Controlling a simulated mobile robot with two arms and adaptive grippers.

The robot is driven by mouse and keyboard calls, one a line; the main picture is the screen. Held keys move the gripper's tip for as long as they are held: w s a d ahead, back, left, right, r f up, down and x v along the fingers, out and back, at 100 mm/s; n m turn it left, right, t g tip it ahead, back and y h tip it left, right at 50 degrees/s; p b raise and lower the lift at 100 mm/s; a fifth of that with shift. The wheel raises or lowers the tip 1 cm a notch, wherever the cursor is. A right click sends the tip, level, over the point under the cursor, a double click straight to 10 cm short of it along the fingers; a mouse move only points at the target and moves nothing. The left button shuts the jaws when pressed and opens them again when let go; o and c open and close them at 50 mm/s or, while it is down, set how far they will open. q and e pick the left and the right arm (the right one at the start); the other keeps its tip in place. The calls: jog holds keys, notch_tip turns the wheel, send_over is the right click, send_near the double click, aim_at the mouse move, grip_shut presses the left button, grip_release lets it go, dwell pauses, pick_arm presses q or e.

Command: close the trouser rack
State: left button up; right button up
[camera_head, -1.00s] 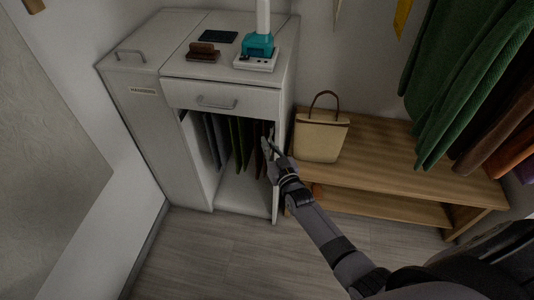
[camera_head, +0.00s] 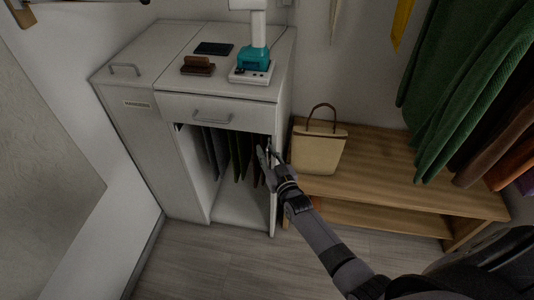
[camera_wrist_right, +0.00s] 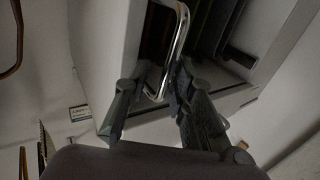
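The trouser rack is mostly hidden inside the white cabinet (camera_head: 171,185). Several dark grey and green trousers (camera_head: 238,150) hang in a row in its open bay, below the drawer. My right gripper (camera_head: 266,156) is at the right front edge of this bay. In the right wrist view, a shiny bent metal bar (camera_wrist_right: 180,38), like a handle, runs between the two fingers of this gripper (camera_wrist_right: 160,68). The right finger is close to the bar or touching it; whether the fingers clamp it is unclear. My left gripper is not in view.
A wooden bench (camera_head: 400,185) stands right of the cabinet with a beige bag (camera_head: 317,152) on it, close to my right gripper. The drawer (camera_head: 219,112) above the bay looks shut. Green clothes (camera_head: 465,85) hang at the right. Floor in front is clear.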

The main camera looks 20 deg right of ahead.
jog(key=shift+s+f, duration=0.1)
jog(key=shift+s, duration=0.1)
jog(key=s, duration=0.7)
jog(key=shift+s, duration=0.3)
dwell(0.4)
